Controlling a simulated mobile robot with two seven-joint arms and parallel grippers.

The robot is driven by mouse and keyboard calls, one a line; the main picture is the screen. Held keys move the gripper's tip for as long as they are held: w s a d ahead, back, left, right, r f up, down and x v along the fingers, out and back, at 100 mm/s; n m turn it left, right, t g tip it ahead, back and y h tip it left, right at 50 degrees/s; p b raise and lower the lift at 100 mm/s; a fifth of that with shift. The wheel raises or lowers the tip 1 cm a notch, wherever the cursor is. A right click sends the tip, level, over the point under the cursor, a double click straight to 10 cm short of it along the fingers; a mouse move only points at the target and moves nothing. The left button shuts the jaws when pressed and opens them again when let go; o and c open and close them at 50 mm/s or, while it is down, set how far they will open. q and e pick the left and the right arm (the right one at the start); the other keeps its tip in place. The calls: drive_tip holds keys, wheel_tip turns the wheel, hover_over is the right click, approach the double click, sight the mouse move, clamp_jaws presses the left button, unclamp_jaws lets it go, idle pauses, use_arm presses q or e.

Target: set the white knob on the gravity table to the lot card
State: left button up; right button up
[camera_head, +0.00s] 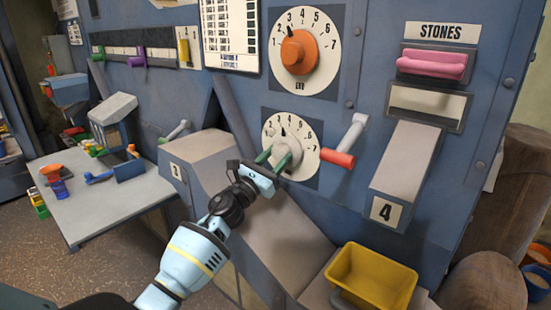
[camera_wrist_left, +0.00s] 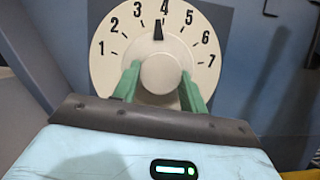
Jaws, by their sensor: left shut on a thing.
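The white knob (camera_head: 288,150) sits on the lower numbered dial (camera_head: 309,156) of the blue machine. My left gripper (camera_head: 273,159) has its green fingers closed on either side of this knob. In the left wrist view, the knob (camera_wrist_left: 166,73) is between the fingers (camera_wrist_left: 157,88), and its black pointer stands between 3 and 4, nearer 4. A white card (camera_head: 231,32) with rows of print hangs above and left of the dials. Its print is too small to read. My right gripper is not in view.
An orange knob (camera_head: 298,52) on another dial is above. A red-handled lever (camera_head: 340,157) is just right of the white knob. A pink handle (camera_head: 432,64) is under the STONES sign (camera_head: 441,31). A yellow bin (camera_head: 371,278) stands below. A grey table (camera_head: 103,205) is left.

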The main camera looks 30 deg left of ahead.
use_arm(q)
drive_tip(key=n+y, duration=0.1)
drive_tip(key=n, duration=0.2)
drive_tip(key=n+y+p, duration=0.1)
drive_tip(key=n+y, duration=0.1)
drive_tip(key=n, duration=0.1)
drive_tip(key=shift+d+r+y, duration=0.2)
drive_tip(key=shift+y, duration=0.1)
drive_tip(key=n+y, duration=0.1)
drive_tip(key=n, duration=0.2)
drive_tip(key=shift+d+p, duration=0.1)
drive_tip(key=shift+p, duration=0.3)
drive_tip(key=shift+n+g+y+p, duration=0.4)
drive_tip(key=shift+n+y, duration=0.4)
drive_tip(key=shift+n, duration=0.8)
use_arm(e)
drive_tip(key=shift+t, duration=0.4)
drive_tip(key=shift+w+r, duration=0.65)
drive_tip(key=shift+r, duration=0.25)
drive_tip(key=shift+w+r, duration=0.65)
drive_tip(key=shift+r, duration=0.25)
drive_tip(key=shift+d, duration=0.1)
use_arm(q)
drive_tip(key=shift+f, duration=0.1)
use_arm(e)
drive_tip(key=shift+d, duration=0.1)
use_arm(q)
drive_tip(key=o, duration=1)
drive_tip(key=shift+c, duration=0.2)
drive_tip(key=shift+s, duration=0.1)
